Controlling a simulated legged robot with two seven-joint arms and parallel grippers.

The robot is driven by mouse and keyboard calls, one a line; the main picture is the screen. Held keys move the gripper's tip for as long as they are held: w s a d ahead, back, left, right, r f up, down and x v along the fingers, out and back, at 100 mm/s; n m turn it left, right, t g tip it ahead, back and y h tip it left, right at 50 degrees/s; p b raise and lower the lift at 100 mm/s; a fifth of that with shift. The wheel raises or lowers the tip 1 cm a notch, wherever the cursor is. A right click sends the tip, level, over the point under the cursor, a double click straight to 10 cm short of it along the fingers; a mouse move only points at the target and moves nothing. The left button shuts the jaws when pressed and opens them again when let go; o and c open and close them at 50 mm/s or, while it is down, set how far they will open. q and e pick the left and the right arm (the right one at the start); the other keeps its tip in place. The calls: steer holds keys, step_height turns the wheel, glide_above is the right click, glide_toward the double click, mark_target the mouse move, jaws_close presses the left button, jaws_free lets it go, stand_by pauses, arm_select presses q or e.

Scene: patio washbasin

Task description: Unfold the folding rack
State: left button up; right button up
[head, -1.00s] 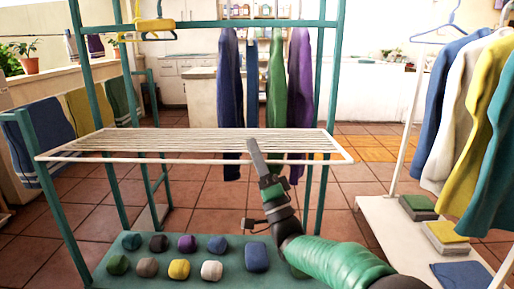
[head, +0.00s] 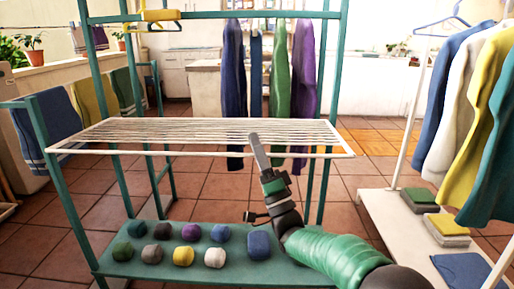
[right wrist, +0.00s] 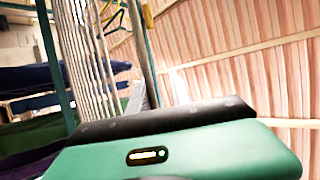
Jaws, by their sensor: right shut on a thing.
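The folding rack (head: 130,131) is a white wire panel in the head view. It stands out roughly level from the teal frame (head: 85,230), above the lower shelf. My right gripper (head: 259,152) is at the rack's front bar, right of its middle, and is shut on it. The finger overlaps the bar, so the exact contact is hidden. In the right wrist view, the rack's wires (right wrist: 88,60) run up at the left beyond the green gripper body. My left gripper is not in view.
The lower teal shelf (head: 215,264) holds several coloured rolled bundles. Garments (head: 280,80) hang behind the rack. A clothes rail with shirts (head: 470,120) and a white base with folded cloths (head: 395,215) stands at the right. Tiled floor lies between.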

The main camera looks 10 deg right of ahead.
steer(key=shift+s, duration=0.1)
steer(key=shift+s+d+f+p, duration=0.15)
steer(key=shift+s+f+p, duration=0.05)
steer(key=shift+f+p, duration=0.1)
steer(key=p+v, duration=0.2)
steer(key=v, duration=1.4)
steer(key=shift+f, duration=0.1)
